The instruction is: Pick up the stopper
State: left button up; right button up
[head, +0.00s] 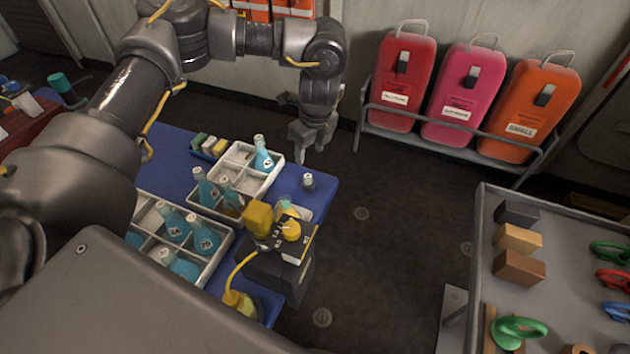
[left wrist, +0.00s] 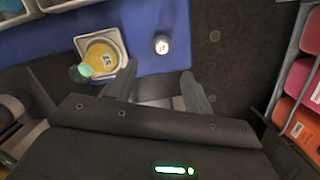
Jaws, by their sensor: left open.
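A small grey piece with a pale top, which looks like the stopper (head: 308,181), stands on the blue table mat near its right edge. It also shows in the left wrist view (left wrist: 161,45), beyond the fingertips. My left gripper (head: 312,150) hangs above and a little behind it in the head view, pointing down. In the left wrist view the jaws (left wrist: 160,78) are apart with nothing between them, and the stopper lies ahead of the gap, not touching the fingers. My right gripper is not in view.
White divided crates (head: 228,214) with blue bottles stand left of the stopper. A black box with yellow parts (head: 285,262) is in front. A square dish (left wrist: 123,42) holds something yellow. A grey table (head: 570,270) with blocks and rings stands right, across open floor.

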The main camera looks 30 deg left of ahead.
pick_arm(q)
send_over(308, 176)
jog(key=d, duration=0.1)
jog(key=f, duration=0.4)
jog(key=shift+s+f, duration=0.35)
jog(key=shift+s, duration=0.05)
jog(key=shift+a+f, duration=0.1)
jog(key=shift+f, duration=0.6)
jog(key=f, duration=0.4)
jog(key=shift+w+a+f+b, duration=0.15)
jog(key=shift+w+a+b, duration=0.15)
jog(key=shift+w+b, duration=0.1)
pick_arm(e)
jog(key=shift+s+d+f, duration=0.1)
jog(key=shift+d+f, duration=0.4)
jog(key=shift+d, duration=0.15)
pick_arm(q)
jog(key=shift+s, duration=0.1)
